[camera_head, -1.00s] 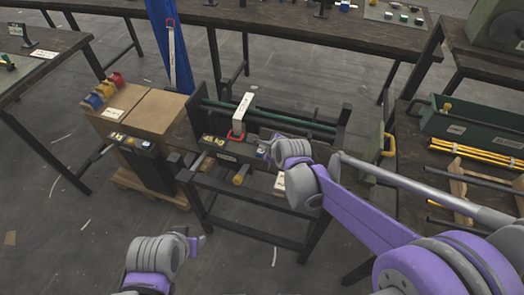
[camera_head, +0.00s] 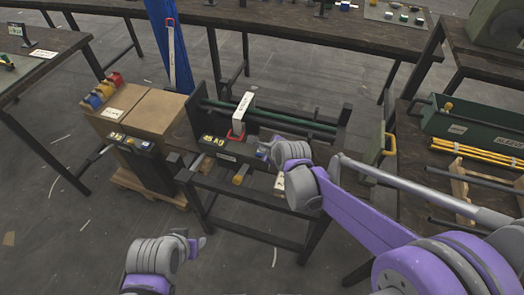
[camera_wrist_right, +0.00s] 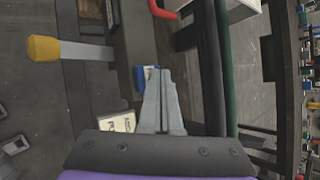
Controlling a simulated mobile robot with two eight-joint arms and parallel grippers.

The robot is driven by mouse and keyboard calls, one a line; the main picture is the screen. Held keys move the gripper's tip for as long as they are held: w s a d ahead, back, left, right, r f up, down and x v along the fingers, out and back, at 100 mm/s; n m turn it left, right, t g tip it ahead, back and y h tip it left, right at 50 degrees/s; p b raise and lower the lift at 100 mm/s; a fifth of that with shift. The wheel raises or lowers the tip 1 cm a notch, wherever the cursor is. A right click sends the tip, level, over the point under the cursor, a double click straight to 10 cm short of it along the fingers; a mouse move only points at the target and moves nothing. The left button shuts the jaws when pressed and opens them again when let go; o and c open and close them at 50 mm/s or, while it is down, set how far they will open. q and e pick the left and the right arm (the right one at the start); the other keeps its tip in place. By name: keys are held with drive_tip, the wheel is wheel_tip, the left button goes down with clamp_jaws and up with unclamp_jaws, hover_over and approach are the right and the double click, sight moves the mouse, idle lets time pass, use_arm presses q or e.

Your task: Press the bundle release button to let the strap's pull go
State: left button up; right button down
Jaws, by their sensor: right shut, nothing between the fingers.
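The strap rig (camera_head: 226,157) stands in the middle of the head view, with a dark front panel and a yellow readout (camera_head: 213,140) whose characters are too small to read surely. A small blue button (camera_head: 262,153) sits at the panel's right end; in the right wrist view a blue part (camera_wrist_right: 140,78) shows just left of the fingertips. My right gripper (camera_head: 265,147) is shut and empty at that end of the panel; its fingertips (camera_wrist_right: 159,70) are beside the blue part, and contact cannot be told. My left gripper (camera_head: 199,245) is low in the head view, away from the rig; its jaws are unclear.
A white block with a red handle (camera_head: 238,131) stands on the rig before green rods (camera_head: 270,119). A yellow-tipped knob (camera_wrist_right: 44,48) sticks out of the rig. Cardboard boxes (camera_head: 140,112) stand left, a green toolbox (camera_head: 470,130) right. The front floor is clear.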

drive_tip(key=shift+f+b, duration=0.3)
drive_tip(key=shift+f, duration=0.1)
idle(0.6)
drive_tip(key=shift+r+p, duration=0.7)
drive_tip(key=shift+r, duration=0.25)
wheel_tip(320, 180, up, 5)
drive_tip(key=p, duration=0.3)
drive_tip(key=shift+p, duration=0.3)
idle(0.4)
